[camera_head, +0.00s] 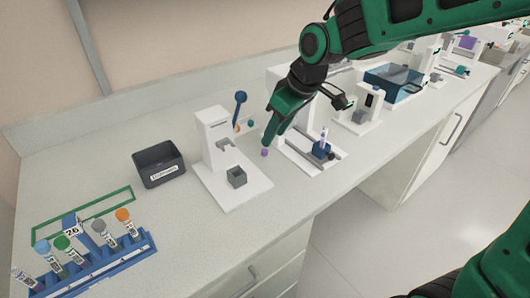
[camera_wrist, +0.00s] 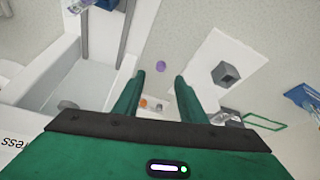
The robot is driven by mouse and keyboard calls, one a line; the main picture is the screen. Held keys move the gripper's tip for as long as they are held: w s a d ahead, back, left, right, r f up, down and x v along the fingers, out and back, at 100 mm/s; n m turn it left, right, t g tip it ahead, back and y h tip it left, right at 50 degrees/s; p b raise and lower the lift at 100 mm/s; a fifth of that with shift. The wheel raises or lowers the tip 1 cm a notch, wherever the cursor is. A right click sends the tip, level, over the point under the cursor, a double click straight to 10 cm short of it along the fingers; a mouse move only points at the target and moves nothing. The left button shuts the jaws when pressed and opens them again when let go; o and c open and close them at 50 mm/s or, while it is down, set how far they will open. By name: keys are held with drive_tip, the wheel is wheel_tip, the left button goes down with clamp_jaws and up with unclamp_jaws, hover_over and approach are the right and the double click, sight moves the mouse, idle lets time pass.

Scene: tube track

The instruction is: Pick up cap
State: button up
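A small purple cap (camera_head: 264,152) lies on the counter between two white devices. It also shows in the wrist view (camera_wrist: 160,67), just beyond the fingertips and roughly midway between them. My gripper (camera_head: 268,139) points down above the counter close to the cap. In the wrist view its two green fingers (camera_wrist: 160,76) stand apart with nothing held between them. I cannot tell the exact height of the fingertips over the cap.
A white device with a grey block (camera_head: 237,177) stands left of my gripper. Another device, holding a tube in a blue holder (camera_head: 322,149), stands to the right. A dark labelled bin (camera_head: 158,165) and a blue tube rack (camera_head: 110,263) with several capped tubes are farther left.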

sight(266, 151)
drive_tip(key=shift+x, duration=3.45)
drive_tip(key=shift+d, duration=0.15)
drive_tip(key=c, duration=0.9)
